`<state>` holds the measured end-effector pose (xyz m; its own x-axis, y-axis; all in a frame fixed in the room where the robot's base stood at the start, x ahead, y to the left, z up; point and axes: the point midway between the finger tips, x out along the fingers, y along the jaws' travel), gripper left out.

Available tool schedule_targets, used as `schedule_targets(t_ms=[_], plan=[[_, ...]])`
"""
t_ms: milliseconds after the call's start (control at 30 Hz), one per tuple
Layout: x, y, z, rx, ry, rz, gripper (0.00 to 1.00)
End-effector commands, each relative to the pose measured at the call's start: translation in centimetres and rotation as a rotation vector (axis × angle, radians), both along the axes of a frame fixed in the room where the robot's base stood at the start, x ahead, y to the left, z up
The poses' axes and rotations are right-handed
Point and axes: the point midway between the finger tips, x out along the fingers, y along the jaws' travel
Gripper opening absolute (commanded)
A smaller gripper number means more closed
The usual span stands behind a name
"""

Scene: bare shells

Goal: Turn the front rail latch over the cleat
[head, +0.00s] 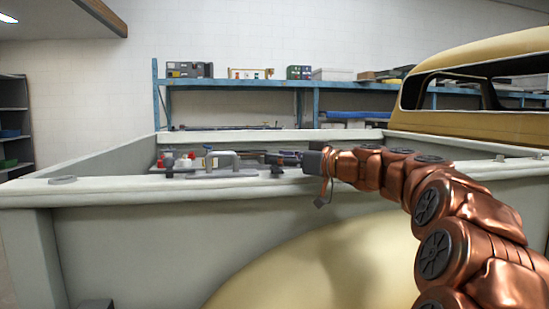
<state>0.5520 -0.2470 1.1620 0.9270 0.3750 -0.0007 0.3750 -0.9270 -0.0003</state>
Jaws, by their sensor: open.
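Small hardware sits on the pale top rail (120,190) of the truck bed side. A grey bent handle (222,155) stands on a flat grey base on the rail. A thin post with a blue tip (208,150) is just left of it, and a dark upright fitting (169,162) is further left. A small dark knob-like piece (277,171) is right of the handle. I cannot tell for certain which of these is the front latch and which the cleat. My gripper (272,159) points left, open, just above or behind the dark piece; contact is unclear.
Red and white items (184,162) show behind the rail. A blue shelf (240,83) with boxes stands at the back wall. The yellow cab (470,120) is at right, and a yellow wheel arch bulges below the rail.

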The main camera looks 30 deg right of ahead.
Motion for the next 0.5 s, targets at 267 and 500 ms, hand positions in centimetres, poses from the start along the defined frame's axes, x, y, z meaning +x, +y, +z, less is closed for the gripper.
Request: schedule_targets(t_ms=[267,500], plan=[[1.7,0.8,0.0,-0.001,0.000,0.002,0.54],[1.8,0.8,0.0,-0.001,0.000,0.002,0.54]])
